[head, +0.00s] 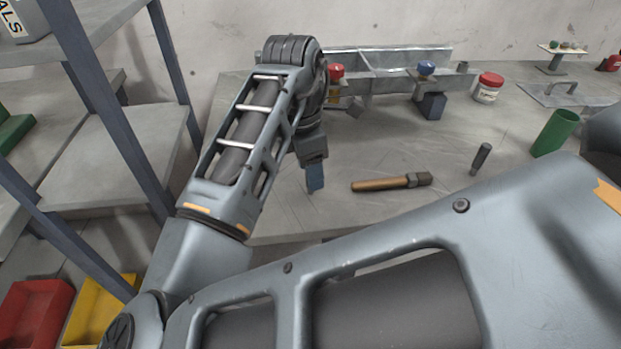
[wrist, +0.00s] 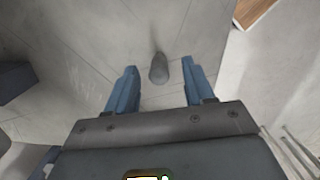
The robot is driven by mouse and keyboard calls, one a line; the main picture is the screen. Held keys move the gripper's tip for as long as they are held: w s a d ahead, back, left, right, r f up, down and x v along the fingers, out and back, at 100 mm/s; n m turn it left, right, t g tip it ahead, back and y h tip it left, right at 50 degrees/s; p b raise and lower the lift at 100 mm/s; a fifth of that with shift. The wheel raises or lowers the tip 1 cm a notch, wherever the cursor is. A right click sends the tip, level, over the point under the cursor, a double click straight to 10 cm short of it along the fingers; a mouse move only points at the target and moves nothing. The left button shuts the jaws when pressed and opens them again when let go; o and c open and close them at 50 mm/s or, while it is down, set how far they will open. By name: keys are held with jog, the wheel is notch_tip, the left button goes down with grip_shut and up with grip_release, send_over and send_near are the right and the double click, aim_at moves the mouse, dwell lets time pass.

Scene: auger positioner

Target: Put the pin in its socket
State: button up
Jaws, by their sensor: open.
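My gripper (head: 315,184) points down over the left part of the bench in the head view, its blue fingers partly hidden by my arm. In the wrist view my gripper (wrist: 158,67) is open, its two blue fingers apart. A grey cylinder, which may be the pin (wrist: 159,70), shows between the fingertips without visible contact; its depth is unclear. In the head view a dark grey cylinder (head: 481,158) stands, looking slightly tilted, to the right of the hammer. I cannot tell whether both views show the same cylinder. No socket can be made out clearly.
A wooden-handled hammer (head: 391,183) lies right of my gripper. Shelving (head: 110,115) rises at left. The bench between hammer and fixture is clear.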

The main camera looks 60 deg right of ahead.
jog(key=shift+d+f, duration=0.1)
jog(key=shift+f, duration=0.8)
grip_shut()
